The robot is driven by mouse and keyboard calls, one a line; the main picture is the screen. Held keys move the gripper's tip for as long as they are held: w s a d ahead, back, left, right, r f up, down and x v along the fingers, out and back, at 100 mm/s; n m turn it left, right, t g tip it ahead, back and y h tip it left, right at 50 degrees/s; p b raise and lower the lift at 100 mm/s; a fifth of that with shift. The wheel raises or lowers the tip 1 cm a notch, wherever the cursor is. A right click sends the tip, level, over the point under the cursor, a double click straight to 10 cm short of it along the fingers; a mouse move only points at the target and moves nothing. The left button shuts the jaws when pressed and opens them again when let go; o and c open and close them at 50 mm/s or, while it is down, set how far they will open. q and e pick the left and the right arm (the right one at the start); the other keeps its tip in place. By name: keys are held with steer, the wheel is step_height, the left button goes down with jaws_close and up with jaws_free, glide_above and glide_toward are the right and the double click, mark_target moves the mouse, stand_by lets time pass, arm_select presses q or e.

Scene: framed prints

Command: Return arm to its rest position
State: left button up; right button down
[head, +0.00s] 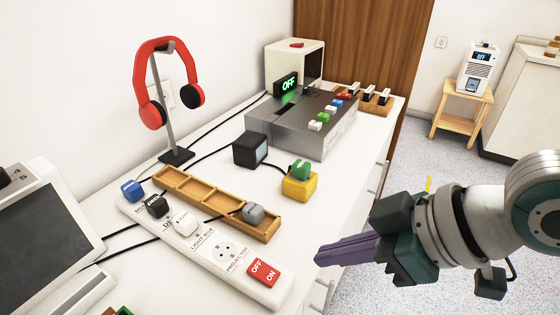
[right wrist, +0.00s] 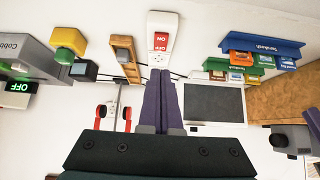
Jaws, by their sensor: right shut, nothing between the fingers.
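My right gripper (head: 322,256) comes in from the right in the head view. Its purple fingers are shut and empty, above the front edge of the white desk, right of the power strip. In the right wrist view the shut fingers (right wrist: 160,95) point toward the strip. The white power strip (head: 215,262) has a red OFF/ON switch (head: 263,272), which also shows in the right wrist view (right wrist: 161,41). Blue, black and white plugs sit in the strip, and the socket by the PROJECTOR label is empty. My left gripper is not seen.
A wooden tray (head: 196,192) with a grey plug (head: 253,213) lies behind the strip. A yellow block with a green top (head: 299,180), a grey box (head: 300,126) and a red headphone stand (head: 160,110) are farther back. Floor (head: 420,165) is open right of the desk.

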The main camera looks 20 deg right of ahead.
steer(key=shift+s+d+r, duration=0.35)
steer(key=shift+s+r, duration=0.1)
steer(key=shift+s, duration=0.05)
